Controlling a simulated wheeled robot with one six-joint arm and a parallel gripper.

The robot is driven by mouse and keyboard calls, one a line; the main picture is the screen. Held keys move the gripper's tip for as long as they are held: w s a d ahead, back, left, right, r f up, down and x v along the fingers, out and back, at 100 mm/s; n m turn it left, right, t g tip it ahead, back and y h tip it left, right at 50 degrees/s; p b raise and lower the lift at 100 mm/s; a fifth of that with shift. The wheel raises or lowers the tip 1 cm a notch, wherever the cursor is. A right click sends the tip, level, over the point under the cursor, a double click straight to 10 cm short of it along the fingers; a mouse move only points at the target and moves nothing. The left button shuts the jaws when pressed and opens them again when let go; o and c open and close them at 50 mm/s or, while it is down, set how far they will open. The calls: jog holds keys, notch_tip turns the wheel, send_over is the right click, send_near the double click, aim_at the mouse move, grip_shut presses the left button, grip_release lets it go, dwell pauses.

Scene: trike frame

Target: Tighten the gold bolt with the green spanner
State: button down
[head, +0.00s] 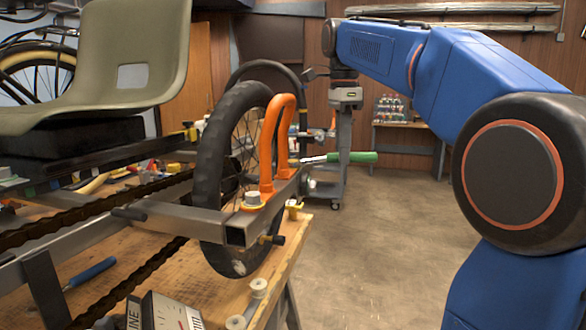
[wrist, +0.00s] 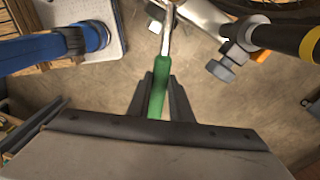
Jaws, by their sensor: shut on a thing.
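The green spanner has a green handle (head: 352,157) and a metal shaft pointing left to the trike frame (head: 236,233), beside the orange U-shaped piece (head: 268,135). In the wrist view my gripper (wrist: 159,80) is shut on the green handle (wrist: 158,92), with one dark finger on each side. A small gold-coloured piece (head: 293,209) shows beside the end of the frame tube. I cannot tell whether it is the gold bolt, or whether the spanner touches a bolt.
A black-tyred wheel (head: 225,180) stands beside the frame, with a green seat (head: 95,60) above at the left. A wooden bench (head: 190,290) holds a blue-handled tool (head: 92,272). The floor (head: 370,240) right of the bench is clear. A shelf (head: 400,125) stands behind.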

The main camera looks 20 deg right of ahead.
jog(key=shift+s+a+m, duration=0.3)
jog(key=shift+s+m, duration=0.3)
jog(key=shift+m, duration=0.05)
jog(key=shift+s+a+m, duration=0.25)
jog(key=shift+s+m, duration=0.35)
jog(key=shift+s, duration=0.05)
jog(key=shift+s+a+m, duration=0.3)
jog(key=shift+s+m, duration=0.3)
jog(key=shift+m, duration=0.05)
dwell(1.5)
jog(key=shift+s+a+m, duration=0.75)
jog(key=shift+s+m, duration=0.15)
jog(key=shift+m, duration=0.2)
dwell(0.8)
jog(key=shift+s+a+m, duration=0.6)
jog(key=shift+a+m, duration=0.2)
jog(key=shift+m, duration=0.2)
dwell(0.7)
jog(key=shift+w+d+n, duration=0.3)
jog(key=shift+d+n, duration=0.1)
jog(key=shift+n, duration=0.1)
dwell(0.5)
